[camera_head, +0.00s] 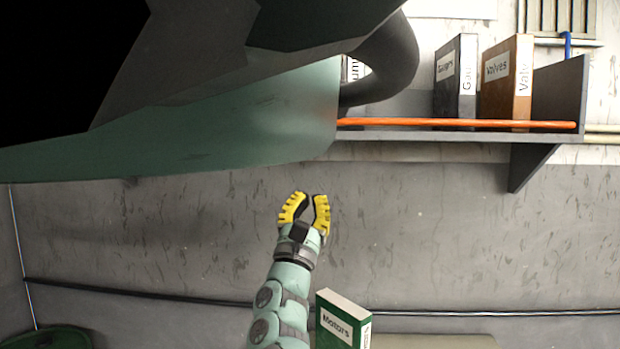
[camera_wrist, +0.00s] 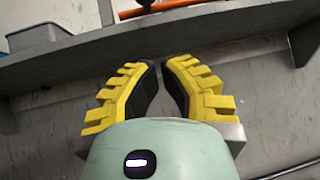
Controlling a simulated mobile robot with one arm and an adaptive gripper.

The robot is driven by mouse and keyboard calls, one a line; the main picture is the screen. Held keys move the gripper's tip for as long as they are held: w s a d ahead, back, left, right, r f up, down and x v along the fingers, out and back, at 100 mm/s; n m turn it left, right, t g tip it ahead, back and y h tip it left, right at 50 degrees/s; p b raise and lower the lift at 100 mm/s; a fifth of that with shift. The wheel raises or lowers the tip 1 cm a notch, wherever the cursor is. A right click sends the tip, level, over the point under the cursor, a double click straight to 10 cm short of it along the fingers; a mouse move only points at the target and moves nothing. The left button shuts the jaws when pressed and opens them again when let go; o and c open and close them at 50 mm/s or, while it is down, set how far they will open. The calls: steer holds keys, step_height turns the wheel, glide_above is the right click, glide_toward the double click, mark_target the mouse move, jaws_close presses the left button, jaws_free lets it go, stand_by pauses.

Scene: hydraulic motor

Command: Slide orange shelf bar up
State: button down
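The orange shelf bar (camera_head: 456,123) runs across the front of the grey shelf (camera_head: 552,137) at the upper right of the head view. Its left end is hidden behind a large green and dark body. Part of the bar (camera_wrist: 160,8) also shows at the top of the wrist view, above the shelf edge. My gripper (camera_head: 307,201) has yellow fingers and is below and left of the bar, apart from it. In the wrist view the gripper (camera_wrist: 160,68) points toward the shelf's underside edge, with a small gap between its fingertips. It is partly open and holds nothing.
Binders labelled Gauges (camera_head: 455,75) and Valves (camera_head: 505,80) stand on the shelf behind the bar. A green Motors binder (camera_head: 342,322) stands lower, beside my arm. A shelf bracket (camera_head: 527,163) hangs below the shelf's right end. The wall right of my gripper is clear.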

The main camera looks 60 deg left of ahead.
steer(key=w+a+r+p, duration=0.2)
steer(key=a+r+p, duration=0.1)
steer(key=r+p, duration=0.2)
steer(key=w+a+r+y+p, duration=0.1)
steer(key=w+a+r+p, duration=0.1)
steer(key=r+p, duration=0.3)
steer(key=p, duration=0.3)
steer(key=shift+w+a+r+g+p, duration=0.15)
steer(key=shift+a+r+g+p, duration=0.15)
steer(key=shift+a+r+g, duration=0.1)
steer(key=shift+w+b, duration=0.2)
steer(key=shift+b, duration=1)
